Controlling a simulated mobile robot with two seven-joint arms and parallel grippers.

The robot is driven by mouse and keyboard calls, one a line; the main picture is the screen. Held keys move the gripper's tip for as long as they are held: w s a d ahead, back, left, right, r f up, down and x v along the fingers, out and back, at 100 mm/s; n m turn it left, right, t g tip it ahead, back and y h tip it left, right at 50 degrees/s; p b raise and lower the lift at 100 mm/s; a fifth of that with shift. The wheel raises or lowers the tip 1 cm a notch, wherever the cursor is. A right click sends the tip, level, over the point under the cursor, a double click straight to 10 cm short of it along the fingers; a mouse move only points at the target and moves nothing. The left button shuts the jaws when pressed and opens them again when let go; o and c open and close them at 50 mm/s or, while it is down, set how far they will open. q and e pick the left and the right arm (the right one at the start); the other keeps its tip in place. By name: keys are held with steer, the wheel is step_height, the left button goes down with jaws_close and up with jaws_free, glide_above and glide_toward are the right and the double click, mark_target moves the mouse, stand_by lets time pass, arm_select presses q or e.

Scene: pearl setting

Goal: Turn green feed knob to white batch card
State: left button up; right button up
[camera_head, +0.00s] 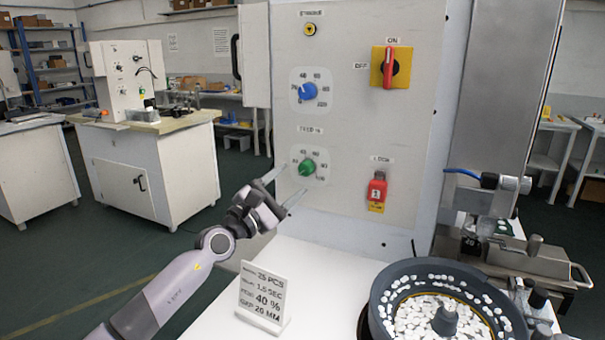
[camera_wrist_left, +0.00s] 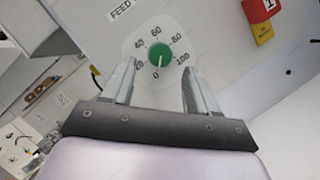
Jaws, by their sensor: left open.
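The green feed knob (camera_head: 306,167) sits on a numbered dial on the pale machine panel. In the left wrist view the green knob (camera_wrist_left: 160,54) has a white line pointing towards 0 on a scale up to 100. The white batch card (camera_head: 263,293) stands on the white worktop and reads 40 % on its feed line. My left gripper (camera_head: 287,187) is open in front of the panel, by the knob. In the left wrist view its two fingers (camera_wrist_left: 162,88) are spread, with the knob showing between and beyond them; I see no contact. My right gripper is not in view.
A blue knob (camera_head: 307,91) is above the green one. A red switch on a yellow plate (camera_head: 391,67) and a red lock (camera_head: 377,188) are to the right. A dark round bowl of white pieces (camera_head: 377,295) stands right of the card. Metal machinery (camera_head: 500,200) is behind it.

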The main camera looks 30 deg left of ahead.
mark_target(303, 171)
arm_select(q)
steer(key=shift+b+x, duration=0.45)
steer(key=shift+x, duration=1.95)
steer(key=shift+c, duration=0.3)
steer(key=c, duration=0.9)
